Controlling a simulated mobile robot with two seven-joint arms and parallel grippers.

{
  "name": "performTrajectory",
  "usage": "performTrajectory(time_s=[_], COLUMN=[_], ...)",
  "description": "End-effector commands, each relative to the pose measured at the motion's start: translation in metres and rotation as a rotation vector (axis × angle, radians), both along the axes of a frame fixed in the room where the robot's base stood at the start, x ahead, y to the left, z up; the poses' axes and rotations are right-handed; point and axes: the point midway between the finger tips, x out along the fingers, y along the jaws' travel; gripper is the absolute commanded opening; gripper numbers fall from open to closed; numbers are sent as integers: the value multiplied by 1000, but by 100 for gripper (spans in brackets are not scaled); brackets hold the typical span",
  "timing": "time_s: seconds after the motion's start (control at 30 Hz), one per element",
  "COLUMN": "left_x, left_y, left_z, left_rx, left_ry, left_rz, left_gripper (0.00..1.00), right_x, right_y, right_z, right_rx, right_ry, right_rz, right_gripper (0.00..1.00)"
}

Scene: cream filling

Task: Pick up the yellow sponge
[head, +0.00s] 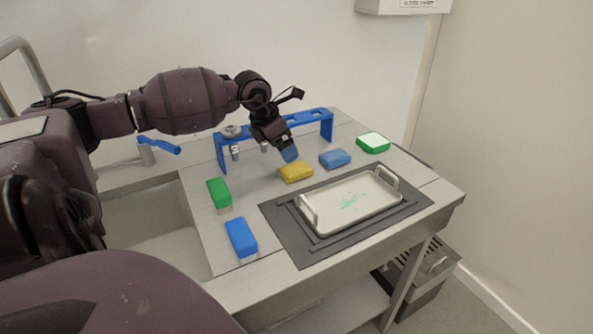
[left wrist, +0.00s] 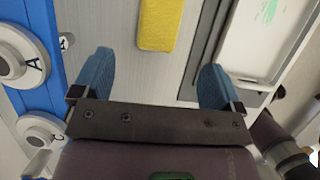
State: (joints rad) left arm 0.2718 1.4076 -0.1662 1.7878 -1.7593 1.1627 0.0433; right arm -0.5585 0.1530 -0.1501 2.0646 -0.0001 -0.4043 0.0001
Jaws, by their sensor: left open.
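The yellow sponge (head: 296,172) lies on the metal counter between the blue rack and the tray. It also shows at the top of the left wrist view (left wrist: 160,24), ahead of the fingertips and between their lines, cut off by the frame edge. My left gripper (head: 289,154) hovers just above and behind the sponge in the head view. Its two blue fingers (left wrist: 157,78) are spread wide with nothing between them. My right gripper is not in either view.
A blue sponge (head: 335,158) and a green-and-white sponge (head: 373,143) lie right of the yellow one. A white tray (head: 322,222) sits on a dark mat (head: 285,246). A blue rack (head: 318,117) stands behind. Green (head: 219,194) and blue (head: 241,237) brushes lie at left.

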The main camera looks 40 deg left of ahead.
Motion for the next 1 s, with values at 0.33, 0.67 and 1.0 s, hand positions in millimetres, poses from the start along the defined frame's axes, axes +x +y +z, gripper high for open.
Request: performTrajectory(time_s=[0.33,0.67,1.0], left_x=[15,31,36], left_y=[-5,-9,-10], left_z=[-37,-71,-81], left_rx=[-1,-4,-1], left_ry=[2,4,1], left_rz=[-1,0,0], left_gripper=[92,92,92], right_x=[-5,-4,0], right_y=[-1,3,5], right_z=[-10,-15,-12], right_rx=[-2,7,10], right_ry=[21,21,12], right_rz=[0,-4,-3], right_gripper=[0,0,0])
